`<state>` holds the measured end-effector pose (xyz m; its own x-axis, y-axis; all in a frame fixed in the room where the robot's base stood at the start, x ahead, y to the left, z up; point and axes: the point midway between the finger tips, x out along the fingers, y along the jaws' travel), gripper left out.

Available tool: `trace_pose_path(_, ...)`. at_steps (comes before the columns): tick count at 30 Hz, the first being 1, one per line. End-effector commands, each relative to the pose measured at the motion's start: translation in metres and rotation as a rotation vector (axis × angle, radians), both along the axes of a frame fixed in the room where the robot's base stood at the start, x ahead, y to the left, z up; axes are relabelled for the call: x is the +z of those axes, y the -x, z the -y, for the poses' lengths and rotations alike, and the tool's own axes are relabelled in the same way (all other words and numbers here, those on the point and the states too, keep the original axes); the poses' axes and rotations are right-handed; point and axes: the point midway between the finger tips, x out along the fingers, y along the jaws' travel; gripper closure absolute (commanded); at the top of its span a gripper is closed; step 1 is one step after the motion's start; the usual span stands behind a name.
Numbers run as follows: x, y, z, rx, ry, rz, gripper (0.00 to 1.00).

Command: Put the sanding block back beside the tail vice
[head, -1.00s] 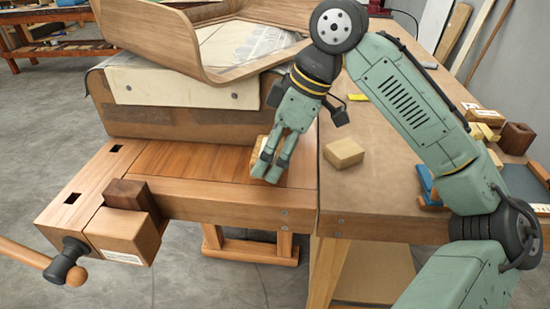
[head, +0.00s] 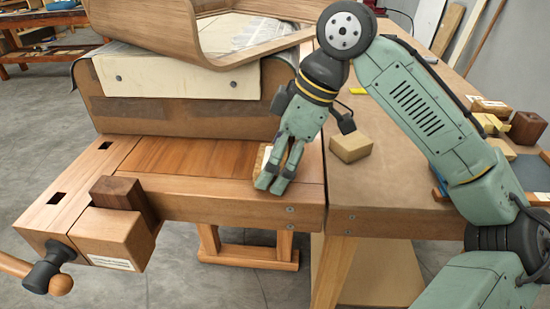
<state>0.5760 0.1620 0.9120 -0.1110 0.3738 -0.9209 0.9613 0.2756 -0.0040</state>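The tail vice (head: 112,236) is at the bench's left end, with a tan wooden jaw, a dark wood block on top and a turned handle. My gripper (head: 272,183) points down at the right part of the bench top. A pale tan block (head: 262,159) shows just behind and left of its fingers, which hide much of it. It may be the sanding block, but I cannot tell for sure. The fingers are close together. Whether they grip the block or only stand in front of it is unclear.
A large curved wood lamination (head: 215,40) rests on a cloth-covered form (head: 185,100) behind the bench top. Another tan block (head: 350,148) lies on the right-hand table (head: 385,200). The reddish bench strip (head: 185,158) between vice and gripper is clear.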

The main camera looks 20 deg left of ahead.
Motion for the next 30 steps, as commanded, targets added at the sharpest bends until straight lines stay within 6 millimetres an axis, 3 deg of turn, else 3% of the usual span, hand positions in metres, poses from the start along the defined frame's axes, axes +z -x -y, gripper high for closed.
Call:
trace_pose_path(4,0.0,0.0,0.0,0.0,0.0,0.0,0.06)
trace_pose_path(17,0.007,-0.001,0.001,0.0,-0.001,0.0,0.06)
trace_pose_path(30,0.089,-0.01,0.034,-0.003,0.002,0.002,0.06)
